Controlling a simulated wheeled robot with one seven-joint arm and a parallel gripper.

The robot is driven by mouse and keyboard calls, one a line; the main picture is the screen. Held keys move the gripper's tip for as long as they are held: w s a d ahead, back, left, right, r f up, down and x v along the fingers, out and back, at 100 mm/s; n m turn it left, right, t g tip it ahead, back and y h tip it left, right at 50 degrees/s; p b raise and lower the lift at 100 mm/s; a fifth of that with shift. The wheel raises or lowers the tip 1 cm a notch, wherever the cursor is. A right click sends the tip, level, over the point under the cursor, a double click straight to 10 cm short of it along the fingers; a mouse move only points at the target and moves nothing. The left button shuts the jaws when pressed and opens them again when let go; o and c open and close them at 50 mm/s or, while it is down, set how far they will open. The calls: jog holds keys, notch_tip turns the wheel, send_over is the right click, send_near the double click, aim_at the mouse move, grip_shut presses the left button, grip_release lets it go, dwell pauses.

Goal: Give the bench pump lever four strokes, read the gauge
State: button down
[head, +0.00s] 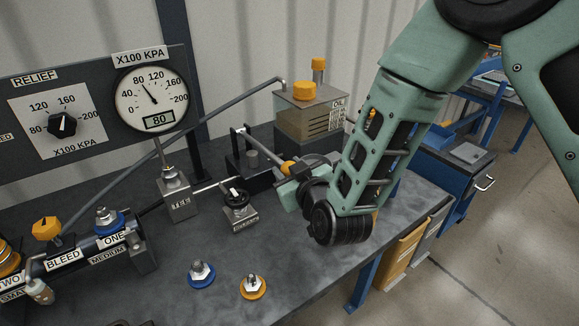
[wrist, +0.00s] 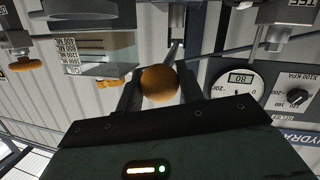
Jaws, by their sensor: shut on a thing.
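The pump lever (head: 262,147) is a grey rod that rises from a dark bracket on the bench and ends in an orange knob (head: 287,168). My gripper (head: 292,172) is at this end, with its fingers shut around the knob. In the wrist view the knob (wrist: 159,84) sits between the two dark fingers of my gripper (wrist: 160,92). The round white gauge (head: 152,98) stands on the panel at the upper left. Its digital window shows 80, and its needle points up and left. The gauge also shows in the wrist view (wrist: 236,92). My forearm hides part of the bench.
An oil reservoir (head: 310,118) with orange caps stands behind the lever. A tee block (head: 176,195) and a small valve with a black knob (head: 237,197) are to its left. Blue (head: 201,274) and orange (head: 253,287) couplers lie at the front. The right bench top is mostly clear.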

jog(key=r+g+p, duration=0.1)
jog(key=r+p, duration=0.1)
jog(key=w+r+g+h+p, duration=0.1)
jog(key=r+p, duration=0.2)
jog(key=a+r+p, duration=0.1)
jog(key=r+p, duration=0.1)
jog(key=r, duration=0.1)
jog(key=shift+w+g+h+p, duration=0.25)
jog(key=shift+g+h+p, duration=0.05)
jog(key=shift+g+p, duration=0.1)
jog(key=shift+w+a+r+p, duration=0.2)
jog(key=shift+w+r+p, duration=0.05)
jog(key=shift+r, duration=0.3)
jog(key=shift+w+a+r+p, duration=0.15)
jog(key=shift+w+r+p, duration=0.1)
jog(key=shift+r, duration=0.25)
jog(key=c, duration=0.9)
grip_release()
jog(key=shift+s, duration=0.15)
jog(key=shift+s+d, duration=0.1)
jog(key=shift+s, duration=0.15)
jog(key=b+v, duration=0.3)
jog(key=v, duration=1.3)
jog(key=shift+s+d+r, duration=0.2)
